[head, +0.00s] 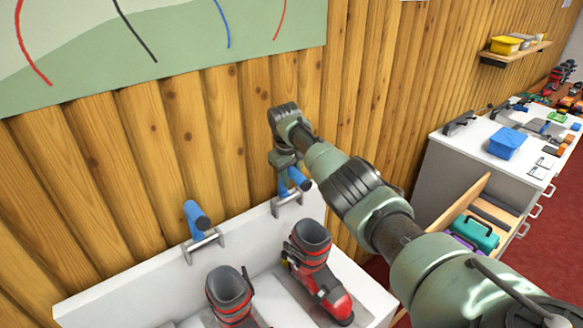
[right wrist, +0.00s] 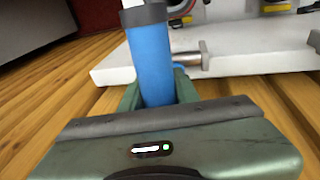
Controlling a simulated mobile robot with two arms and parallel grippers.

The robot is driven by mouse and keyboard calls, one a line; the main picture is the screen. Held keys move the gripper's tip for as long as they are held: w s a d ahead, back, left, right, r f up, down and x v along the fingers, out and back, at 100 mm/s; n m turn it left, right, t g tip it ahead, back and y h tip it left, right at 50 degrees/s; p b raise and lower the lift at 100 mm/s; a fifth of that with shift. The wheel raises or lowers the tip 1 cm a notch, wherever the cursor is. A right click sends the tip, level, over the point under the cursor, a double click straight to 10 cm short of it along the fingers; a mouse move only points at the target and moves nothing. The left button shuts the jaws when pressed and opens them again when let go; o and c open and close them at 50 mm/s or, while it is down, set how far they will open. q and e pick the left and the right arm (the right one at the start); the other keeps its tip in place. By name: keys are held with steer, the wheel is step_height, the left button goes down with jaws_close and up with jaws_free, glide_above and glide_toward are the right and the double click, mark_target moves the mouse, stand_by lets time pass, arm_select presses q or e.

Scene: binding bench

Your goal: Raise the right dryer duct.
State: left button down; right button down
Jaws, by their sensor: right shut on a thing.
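The right dryer duct (head: 299,179) is a blue tube with a dark end, on a metal bracket at the back of the white boot dryer (head: 130,296). My right gripper (head: 286,172) is shut on this duct, with the arm reaching in from the lower right. In the right wrist view the blue tube (right wrist: 151,62) stands between the fingers, its dark end towards the top; the fingers are partly hidden by the gripper body. The left dryer duct (head: 196,218) is a similar blue tube, tilted up on its own bracket. My left gripper is not in view.
Two grey and red ski boots, one on the left (head: 230,296) and one on the right (head: 312,262), stand in front of the ducts. A wooden wall (head: 150,150) rises close behind. At right, a white bench (head: 455,150) has an open drawer (head: 462,203).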

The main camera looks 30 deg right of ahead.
steer(key=shift+w+r, duration=0.15)
steer(key=shift+w, duration=0.1)
steer(key=c, duration=1.3)
jaws_free()
steer(key=shift+o, duration=1.2)
steer(key=b+v, duration=0.2)
steer(key=v, duration=0.4)
steer(key=shift+a+r, duration=0.15)
steer(key=shift+r, duration=0.6)
